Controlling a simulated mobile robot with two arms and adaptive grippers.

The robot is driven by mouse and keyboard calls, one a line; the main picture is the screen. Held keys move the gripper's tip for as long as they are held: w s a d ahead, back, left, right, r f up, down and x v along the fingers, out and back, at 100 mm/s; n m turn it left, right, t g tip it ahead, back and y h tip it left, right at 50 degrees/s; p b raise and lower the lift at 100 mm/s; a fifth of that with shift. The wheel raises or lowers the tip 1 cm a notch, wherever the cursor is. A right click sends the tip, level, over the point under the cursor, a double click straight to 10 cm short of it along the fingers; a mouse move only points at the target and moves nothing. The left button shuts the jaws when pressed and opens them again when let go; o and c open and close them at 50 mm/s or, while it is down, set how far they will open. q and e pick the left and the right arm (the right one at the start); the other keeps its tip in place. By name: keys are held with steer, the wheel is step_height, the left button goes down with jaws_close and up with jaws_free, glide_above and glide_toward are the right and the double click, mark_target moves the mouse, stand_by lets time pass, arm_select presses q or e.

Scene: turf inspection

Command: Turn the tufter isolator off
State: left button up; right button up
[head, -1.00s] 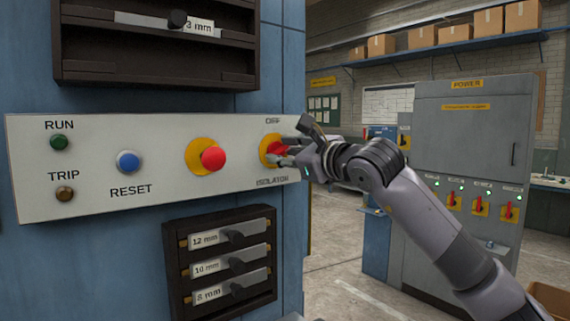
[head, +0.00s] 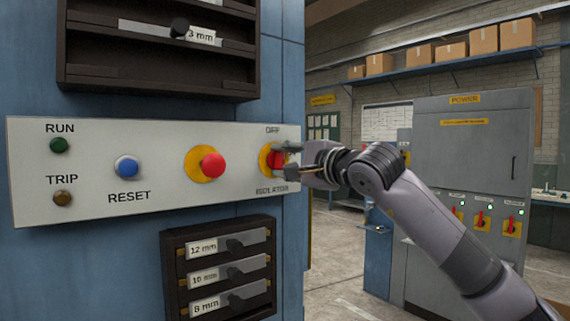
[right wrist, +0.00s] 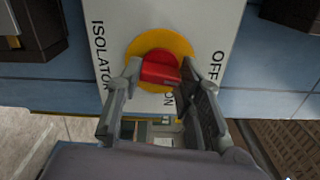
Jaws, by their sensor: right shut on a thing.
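The isolator is a red handle (head: 277,159) on a yellow disc (head: 265,161), at the right end of the pale control panel (head: 100,205). OFF is printed above it and ISOLATOR below. In the right wrist view, the red handle (right wrist: 160,72) sits on the yellow disc (right wrist: 183,46), its near end by the ON lettering; its exact angle is hard to tell. My right gripper (head: 284,158) is shut on the handle; the right wrist view shows a finger of the gripper (right wrist: 160,79) on each side. My left gripper is out of view.
Left of the isolator are a red push button (head: 213,165) on yellow and a blue RESET button (head: 127,167). Dark racks (head: 174,285) stand above and below the panel. A grey POWER cabinet (head: 465,150) with similar red handles stands behind at right.

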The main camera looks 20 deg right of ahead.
steer(key=shift+f+n, duration=0.1)
steer(key=shift+n, duration=0.9)
steer(key=o, duration=1.2)
steer(key=shift+c, duration=0.2)
steer(key=shift+s, duration=0.15)
steer(key=v, duration=1.1)
steer(key=shift+s+d, duration=0.15)
steer(key=shift+s, duration=0.2)
